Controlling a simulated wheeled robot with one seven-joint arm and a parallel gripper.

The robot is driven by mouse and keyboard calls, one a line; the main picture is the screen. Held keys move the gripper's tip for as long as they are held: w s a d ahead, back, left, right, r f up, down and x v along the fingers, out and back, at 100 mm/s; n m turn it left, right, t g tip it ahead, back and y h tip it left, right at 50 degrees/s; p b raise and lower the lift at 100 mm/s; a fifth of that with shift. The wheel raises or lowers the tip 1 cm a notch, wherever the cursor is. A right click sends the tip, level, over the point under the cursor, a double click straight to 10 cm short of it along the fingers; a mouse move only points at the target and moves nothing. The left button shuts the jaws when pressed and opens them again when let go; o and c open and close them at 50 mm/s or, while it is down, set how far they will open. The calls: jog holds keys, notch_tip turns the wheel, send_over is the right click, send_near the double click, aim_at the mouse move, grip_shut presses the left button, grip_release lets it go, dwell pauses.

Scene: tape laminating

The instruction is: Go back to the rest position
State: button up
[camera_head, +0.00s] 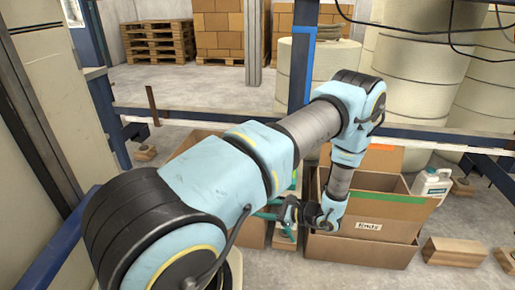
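My arm reaches from the lower left, bends at mid-right and comes down in front of an open cardboard box (400,208). My gripper (272,222) is at the arm's end, left of that box, with teal parts showing near its tip. It is small and partly hidden by my own arm, so I cannot tell whether its fingers are open or shut. I see nothing clearly held in it.
A white jug (431,186) is to the right, with a wooden block (455,251) nearby. A blue post (301,70) and rail (215,117) stand behind my arm. Large pale rolls (415,75) are behind.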

jog(key=s+a+r+n+g+h, duration=0.2)
jog(key=s+a+r+n+h, duration=0.15)
jog(key=r+n, duration=0.4)
jog(key=s+a+r+n+g+h, duration=0.1)
jog(key=s+a+r+n+h, duration=0.3)
jog(key=r, duration=0.7)
jog(key=s+a+r+n+g+h, duration=0.2)
jog(key=r+n+h, duration=0.4)
jog(key=r+n, duration=0.25)
notch_tip(320, 180, up, 29)
jog(key=p, duration=2.8)
jog(key=shift+d+r+m+p, duration=0.2)
jog(key=shift+m+p, duration=0.15)
jog(key=shift+m, duration=0.05)
jog(key=shift+o, duration=0.3)
jog(key=shift+s+y, duration=0.1)
jog(key=shift+y, duration=0.15)
